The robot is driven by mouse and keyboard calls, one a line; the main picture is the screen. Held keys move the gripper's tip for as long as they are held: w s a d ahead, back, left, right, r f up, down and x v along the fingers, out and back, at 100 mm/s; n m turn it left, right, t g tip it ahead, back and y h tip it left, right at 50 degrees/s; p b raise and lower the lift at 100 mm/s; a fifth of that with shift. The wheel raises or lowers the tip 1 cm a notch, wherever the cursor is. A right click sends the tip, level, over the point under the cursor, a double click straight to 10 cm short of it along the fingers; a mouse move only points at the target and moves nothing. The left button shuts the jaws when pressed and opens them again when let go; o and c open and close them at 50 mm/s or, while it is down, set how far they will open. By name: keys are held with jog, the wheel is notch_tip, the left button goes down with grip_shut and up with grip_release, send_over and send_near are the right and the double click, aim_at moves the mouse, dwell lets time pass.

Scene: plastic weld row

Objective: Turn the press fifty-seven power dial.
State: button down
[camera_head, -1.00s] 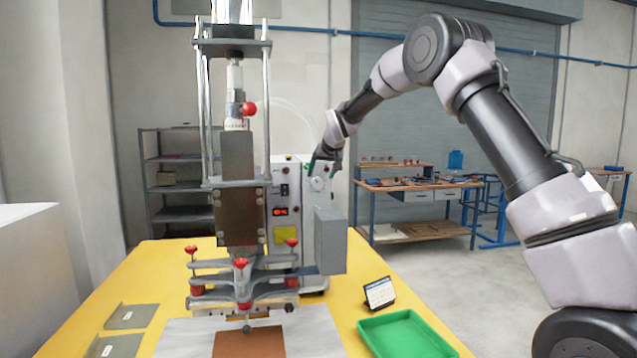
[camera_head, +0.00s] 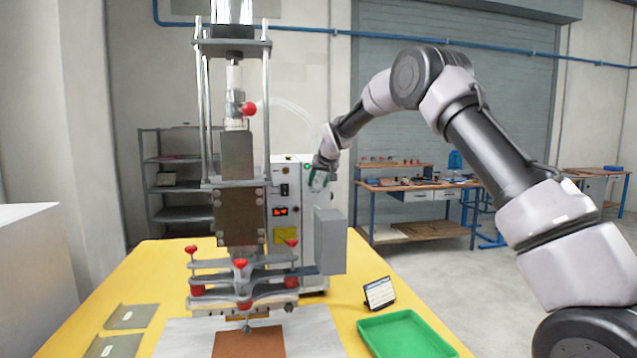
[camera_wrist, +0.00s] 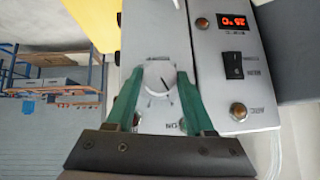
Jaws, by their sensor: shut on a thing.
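The power dial (camera_wrist: 158,80) is a pale round knob with a dark pointer line on the grey press control box (camera_head: 325,225). In the wrist view, the green fingers of my gripper (camera_wrist: 160,92) stand on both sides of the dial and are shut on it. The pointer line on the dial is tilted in that view. In the head view my gripper (camera_head: 318,178) is at the upper part of the box's right face, and it hides the dial there.
A red digital display (camera_wrist: 236,22), a black rocker switch (camera_wrist: 233,68) and a round button (camera_wrist: 239,111) are on the adjoining face. The press column (camera_head: 238,180) stands left. A green tray (camera_head: 405,335) and a small sign (camera_head: 379,292) are on the yellow table (camera_head: 170,262).

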jog(key=shift+d, duration=0.1)
jog(key=shift+w+d+m+y, duration=0.2)
jog(key=shift+m+y, duration=0.5)
jog(key=shift+y, duration=0.5)
jog(key=y, duration=0.1)
jog(key=m+y, duration=0.1)
jog(key=shift+d+f+m+g+y, duration=0.15)
jog(key=shift+d+m+g+y, duration=0.15)
jog(key=shift+g, duration=0.1)
jog(key=m+y, duration=0.2)
jog(key=y, duration=0.1)
jog(key=shift+f+y, duration=0.25)
jog(key=shift+y, duration=0.05)
jog(key=shift+f+m+t+y, duration=0.15)
jog(key=shift+m+t+y, duration=0.45)
jog(key=shift+m+y, duration=0.9)
jog(key=shift+c, duration=1.4)
grip_release()
